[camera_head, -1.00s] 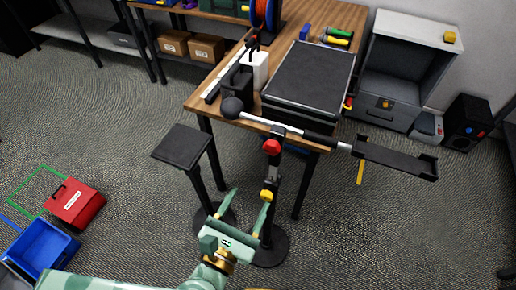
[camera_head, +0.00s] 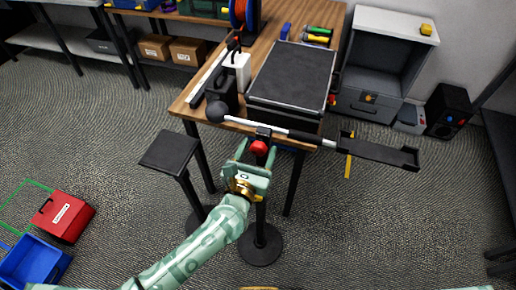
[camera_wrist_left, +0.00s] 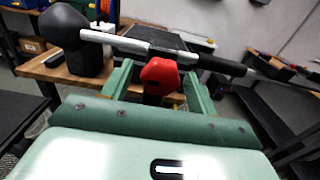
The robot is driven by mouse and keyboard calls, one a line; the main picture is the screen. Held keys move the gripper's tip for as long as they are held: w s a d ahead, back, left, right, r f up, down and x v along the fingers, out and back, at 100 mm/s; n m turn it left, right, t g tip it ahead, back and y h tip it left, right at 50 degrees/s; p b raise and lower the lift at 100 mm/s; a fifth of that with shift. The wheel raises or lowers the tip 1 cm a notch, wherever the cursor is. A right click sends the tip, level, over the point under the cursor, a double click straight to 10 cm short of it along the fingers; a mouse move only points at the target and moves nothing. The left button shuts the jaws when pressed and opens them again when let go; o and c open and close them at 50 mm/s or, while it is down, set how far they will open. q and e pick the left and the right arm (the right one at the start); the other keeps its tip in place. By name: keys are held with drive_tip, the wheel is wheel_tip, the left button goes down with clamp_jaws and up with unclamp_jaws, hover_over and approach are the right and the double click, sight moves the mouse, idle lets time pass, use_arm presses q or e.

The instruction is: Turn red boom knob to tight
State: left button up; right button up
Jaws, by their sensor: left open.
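The red boom knob (camera_head: 259,147) sits at the top of a black stand, just under the boom arm (camera_head: 270,130). My left gripper (camera_head: 256,152) is open at the knob, with one finger on each side of it. In the left wrist view the red knob (camera_wrist_left: 160,75) shows between the two green fingers (camera_wrist_left: 160,88), with a visible gap to each. I cannot tell whether the fingers reach past the knob's face. The yellow knob lower on the stand is hidden behind my gripper. My right gripper is not in view.
The boom runs from a black ball end (camera_head: 216,111) to a black tray (camera_head: 378,152) at the right. A wooden table (camera_head: 185,103) with a black-topped case (camera_head: 292,72) is close behind. A small black stand (camera_head: 170,150) is at the left.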

use_arm(q)
drive_tip(key=shift+w+d, duration=0.1)
drive_tip(key=shift+w, duration=0.2)
drive_tip(key=c, duration=1)
